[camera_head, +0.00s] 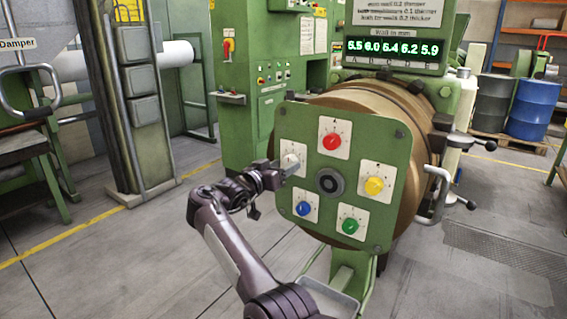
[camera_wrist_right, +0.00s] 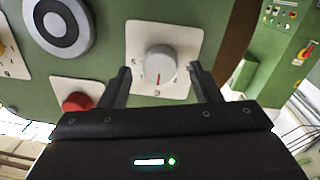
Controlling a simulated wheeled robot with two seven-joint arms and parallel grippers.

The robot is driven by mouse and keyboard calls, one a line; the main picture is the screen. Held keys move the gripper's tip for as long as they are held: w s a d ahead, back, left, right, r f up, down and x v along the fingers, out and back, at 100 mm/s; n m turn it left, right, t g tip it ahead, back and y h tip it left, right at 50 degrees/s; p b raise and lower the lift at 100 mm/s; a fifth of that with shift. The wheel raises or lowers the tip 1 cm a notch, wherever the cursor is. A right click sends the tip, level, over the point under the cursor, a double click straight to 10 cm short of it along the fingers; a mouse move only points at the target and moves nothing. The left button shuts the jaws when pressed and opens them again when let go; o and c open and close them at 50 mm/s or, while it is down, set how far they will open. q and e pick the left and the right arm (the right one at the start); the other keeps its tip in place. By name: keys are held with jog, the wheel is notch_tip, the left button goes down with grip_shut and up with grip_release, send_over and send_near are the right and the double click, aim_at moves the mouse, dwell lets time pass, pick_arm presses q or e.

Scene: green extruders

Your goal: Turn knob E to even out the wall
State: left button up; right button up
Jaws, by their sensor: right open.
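The white knob E (camera_head: 291,162) sits on a pale plate at the left of the green panel on the round extruder head. In the right wrist view the knob (camera_wrist_right: 160,64) has a red pointer line toward an upside-down E. My right gripper (camera_head: 281,170) is at the panel's left side, partly covering the knob's plate. In the wrist view its open fingers (camera_wrist_right: 159,75) stand either side of the knob with a gap; I cannot tell how far they reach along it. My left gripper is not in view.
The panel also bears a red knob (camera_head: 331,141), a yellow knob (camera_head: 374,186), a green knob (camera_head: 349,226), a blue knob (camera_head: 303,208) and a dark central hub (camera_head: 330,182). Metal handles (camera_head: 436,190) stick out at right. Floor left of the panel is clear.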

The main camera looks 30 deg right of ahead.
jog(key=shift+w+d, duration=0.1)
jog(key=shift+d, duration=0.15)
jog(key=c, duration=1)
